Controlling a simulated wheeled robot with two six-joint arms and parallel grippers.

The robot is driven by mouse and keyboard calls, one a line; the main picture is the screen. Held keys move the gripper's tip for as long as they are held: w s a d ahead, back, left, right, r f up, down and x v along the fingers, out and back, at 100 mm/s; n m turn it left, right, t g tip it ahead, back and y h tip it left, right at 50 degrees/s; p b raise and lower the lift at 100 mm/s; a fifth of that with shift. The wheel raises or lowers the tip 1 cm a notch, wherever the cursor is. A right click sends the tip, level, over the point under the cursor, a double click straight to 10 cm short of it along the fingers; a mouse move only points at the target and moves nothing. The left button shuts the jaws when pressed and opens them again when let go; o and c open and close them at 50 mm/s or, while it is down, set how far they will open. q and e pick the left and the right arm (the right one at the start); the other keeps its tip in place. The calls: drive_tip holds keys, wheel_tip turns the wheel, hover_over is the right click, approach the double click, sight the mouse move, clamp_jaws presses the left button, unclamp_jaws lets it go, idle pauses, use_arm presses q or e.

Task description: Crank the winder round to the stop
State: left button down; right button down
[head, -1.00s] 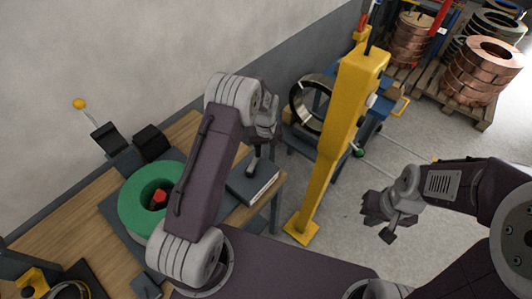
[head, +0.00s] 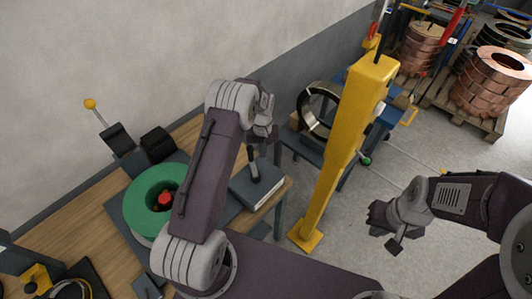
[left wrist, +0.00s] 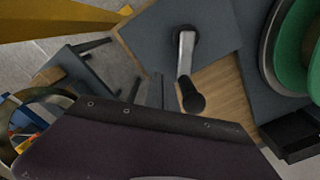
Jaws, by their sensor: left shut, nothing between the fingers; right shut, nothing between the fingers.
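The winder's green ring (head: 152,200) sits around a red hub (head: 165,198) on the wooden bench. Its green edge also shows at the right of the left wrist view (left wrist: 296,45). A crank arm with a black handle (head: 254,166) stands on a grey plate at the bench's right end; the left wrist view shows the silver crank arm and black knob (left wrist: 192,100). My left gripper (head: 264,133) is shut and empty, just above and beside the handle; I cannot tell whether they touch. My right gripper (head: 385,225) is shut and empty over the floor.
A yellow post (head: 340,150) stands on the floor right of the bench. Behind it is a blue stand with a dark ring (head: 320,108). Copper coils (head: 495,80) sit on a pallet at the back right. A yellow-knobbed lever (head: 90,104) stands at the bench's back left. Floor is clear around the right gripper.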

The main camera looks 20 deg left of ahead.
use_arm(q)
drive_tip(key=shift+w+a+f, duration=0.1)
drive_tip(key=shift+a, duration=0.85)
use_arm(e)
drive_tip(key=shift+w+a, duration=0.1)
drive_tip(key=shift+a, duration=0.1)
use_arm(q)
drive_tip(key=shift+d, duration=0.1)
use_arm(e)
drive_tip(key=shift+d, duration=0.1)
